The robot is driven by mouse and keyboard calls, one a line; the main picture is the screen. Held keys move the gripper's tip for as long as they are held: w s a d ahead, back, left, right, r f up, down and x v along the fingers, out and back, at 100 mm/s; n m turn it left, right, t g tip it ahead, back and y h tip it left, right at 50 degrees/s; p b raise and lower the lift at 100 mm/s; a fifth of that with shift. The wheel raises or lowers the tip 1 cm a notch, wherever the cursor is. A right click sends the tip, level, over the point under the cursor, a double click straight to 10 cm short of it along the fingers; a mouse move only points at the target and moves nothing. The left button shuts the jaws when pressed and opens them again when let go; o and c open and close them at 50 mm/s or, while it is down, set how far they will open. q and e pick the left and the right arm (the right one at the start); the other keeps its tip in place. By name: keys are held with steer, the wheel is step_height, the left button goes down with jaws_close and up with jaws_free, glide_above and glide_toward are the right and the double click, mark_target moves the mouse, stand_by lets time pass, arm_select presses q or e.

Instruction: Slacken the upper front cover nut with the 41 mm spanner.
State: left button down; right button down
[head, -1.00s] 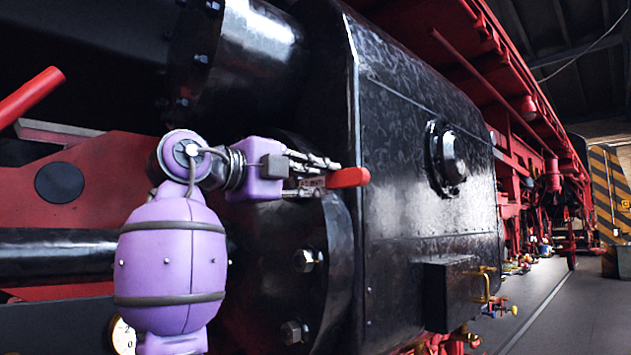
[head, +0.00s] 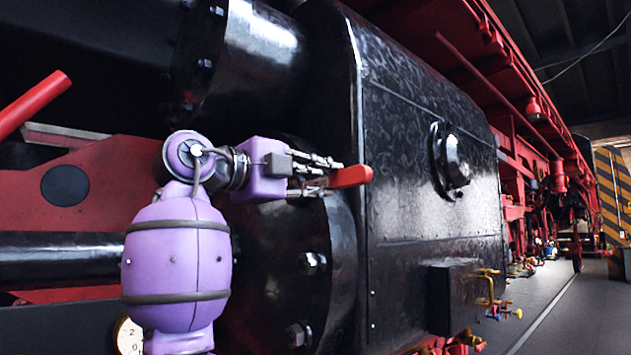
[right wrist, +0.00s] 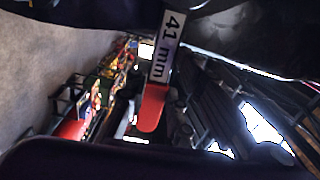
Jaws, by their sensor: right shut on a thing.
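The 41 mm spanner shows its red handle end (head: 351,177) in the head view, sticking out to the right of my right gripper (head: 310,172). In the right wrist view the spanner's "41 mm" label (right wrist: 168,45) and red end are plain. My right gripper is shut on the spanner, in front of the black cylinder's round front cover (head: 330,225). Two cover nuts show below it, one nut (head: 312,263) above another nut (head: 298,335). The upper nut and the spanner's jaw are hidden behind my gripper and arm, so I cannot tell whether they touch. My left gripper is out of view.
The black cylinder casing (head: 420,160) stands close right of the gripper, with a round boss (head: 455,165) on its side. A red bar (head: 32,103) juts in at the left. Open floor (head: 555,300) lies along the locomotive at the right.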

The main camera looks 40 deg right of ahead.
steer(key=shift+f+m, duration=0.15)
steer(key=shift+m, duration=0.15)
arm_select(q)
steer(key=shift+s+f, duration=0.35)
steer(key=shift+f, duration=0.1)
arm_select(e)
steer(key=shift+s, duration=0.1)
steer(key=shift+a, duration=0.25)
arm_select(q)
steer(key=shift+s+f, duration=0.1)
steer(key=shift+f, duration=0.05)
arm_select(e)
steer(key=a, duration=0.5)
steer(key=shift+s, duration=0.2)
